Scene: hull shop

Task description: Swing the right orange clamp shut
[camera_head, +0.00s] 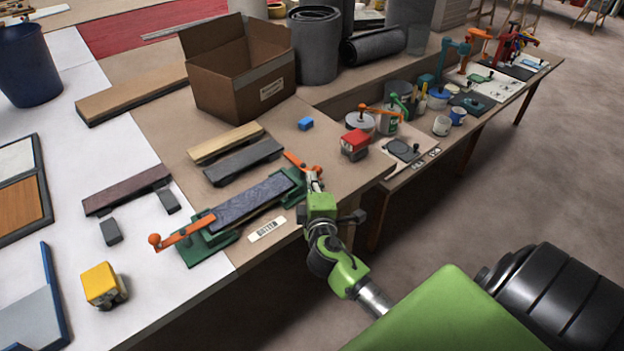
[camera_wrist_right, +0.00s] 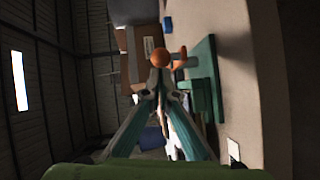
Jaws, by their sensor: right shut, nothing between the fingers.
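The right orange clamp (camera_head: 299,162) sits on a green base at the right end of a dark slab (camera_head: 250,200). Its lever slants across the base, with the round knob at the near right end. My right gripper (camera_head: 313,183) is shut and empty, its tips close to that knob. In the right wrist view, the orange knob (camera_wrist_right: 161,58) shows just beyond the fingertips (camera_wrist_right: 154,92); I cannot tell if they touch. The left orange clamp (camera_head: 187,232) is on a green base at the slab's other end, knob pointing left. My left gripper is not in view.
A label plate (camera_head: 267,230) lies before the slab. Two bars (camera_head: 243,160) lie behind it, with an open cardboard box (camera_head: 240,75) further back. A red-topped block (camera_head: 355,145) stands to the right. A yellow block (camera_head: 102,285) is at the front left.

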